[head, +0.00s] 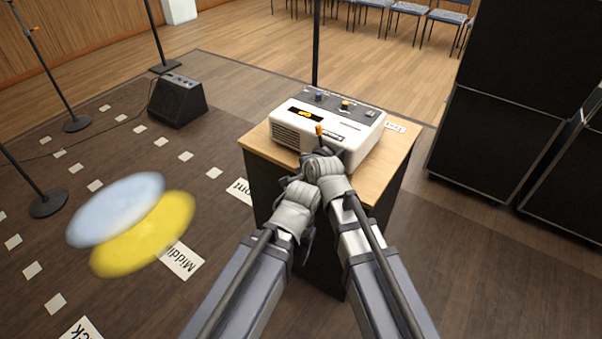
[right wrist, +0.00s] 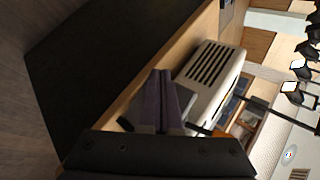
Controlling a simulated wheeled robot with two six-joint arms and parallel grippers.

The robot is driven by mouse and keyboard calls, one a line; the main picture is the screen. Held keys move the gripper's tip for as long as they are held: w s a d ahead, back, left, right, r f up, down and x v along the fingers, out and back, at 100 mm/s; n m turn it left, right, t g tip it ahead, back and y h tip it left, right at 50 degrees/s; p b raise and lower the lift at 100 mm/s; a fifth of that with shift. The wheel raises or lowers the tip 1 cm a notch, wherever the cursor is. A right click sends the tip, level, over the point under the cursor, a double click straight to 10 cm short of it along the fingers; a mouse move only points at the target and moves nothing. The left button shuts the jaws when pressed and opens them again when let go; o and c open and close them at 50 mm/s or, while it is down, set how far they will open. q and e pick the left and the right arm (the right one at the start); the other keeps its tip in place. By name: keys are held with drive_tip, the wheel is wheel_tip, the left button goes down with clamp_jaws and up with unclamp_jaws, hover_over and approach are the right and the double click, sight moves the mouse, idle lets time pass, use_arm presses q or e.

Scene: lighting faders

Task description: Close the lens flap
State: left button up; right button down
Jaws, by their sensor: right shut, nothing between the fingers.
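A white control box (head: 290,131) with a grille and knobs on top sits on a small wooden-topped table. My right gripper (head: 323,152) is at the box's near side. In the right wrist view its dark fingers (right wrist: 162,74) are together and empty, close to the white box (right wrist: 219,69). A dark flat piece (right wrist: 187,99) shows beside the fingers and may be the lens flap; I cannot tell its angle or whether they touch it. An orange tab (head: 319,130) stands just beyond the right gripper. My left gripper (head: 303,190) is left of the right one, its fingers hidden.
Black cabinets (head: 490,140) stand at right, a floor speaker (head: 177,101) at left. Blue (head: 115,208) and yellow (head: 145,240) discs appear over the floor.

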drive_tip(key=shift+w+a, duration=0.2)
drive_tip(key=shift+w, duration=0.45)
idle(1.4)
